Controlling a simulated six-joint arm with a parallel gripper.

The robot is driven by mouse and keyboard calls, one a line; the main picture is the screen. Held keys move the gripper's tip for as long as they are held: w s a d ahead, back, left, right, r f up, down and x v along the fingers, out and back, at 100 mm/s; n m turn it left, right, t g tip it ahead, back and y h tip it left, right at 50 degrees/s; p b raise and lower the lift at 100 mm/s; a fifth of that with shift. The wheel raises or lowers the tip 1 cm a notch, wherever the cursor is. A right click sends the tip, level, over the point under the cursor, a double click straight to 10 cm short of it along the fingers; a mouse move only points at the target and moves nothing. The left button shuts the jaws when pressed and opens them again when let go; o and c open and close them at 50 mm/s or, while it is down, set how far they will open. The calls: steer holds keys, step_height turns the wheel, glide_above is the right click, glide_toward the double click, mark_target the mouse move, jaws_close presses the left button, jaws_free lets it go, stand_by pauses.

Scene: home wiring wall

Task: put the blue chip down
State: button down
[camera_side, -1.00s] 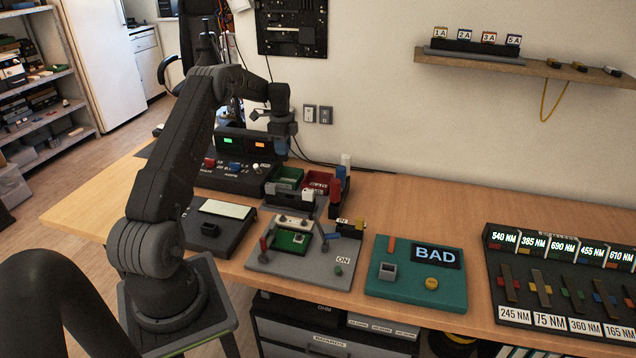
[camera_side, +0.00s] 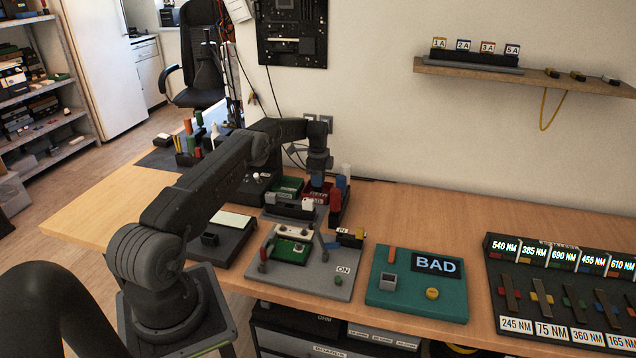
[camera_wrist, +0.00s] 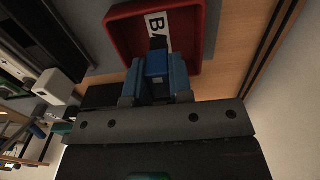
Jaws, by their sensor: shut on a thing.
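My gripper (camera_side: 317,180) is over the red tray (camera_side: 308,187) at the back of the bench in the side view. In the wrist view my gripper (camera_wrist: 157,83) is shut on the blue chip (camera_wrist: 157,64), which sits between the two bluish fingers. The chip is over the near part of the red tray (camera_wrist: 115,38), in front of a white label that starts with "BA". I cannot tell whether the chip touches the tray floor. The fingers hide the chip's sides.
A green tray (camera_side: 288,186) stands left of the red one. Upright blue, red and white items (camera_side: 341,187) crowd its right side. A grey fixture (camera_side: 330,285) and a teal panel reading BAD (camera_side: 400,297) lie in front. Bare bench (camera_side: 430,215) is at right.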

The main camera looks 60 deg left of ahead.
steer(key=shift+f, duration=0.65)
steer(key=shift+f, duration=0.1)
steer(key=c, duration=1)
jaws_free()
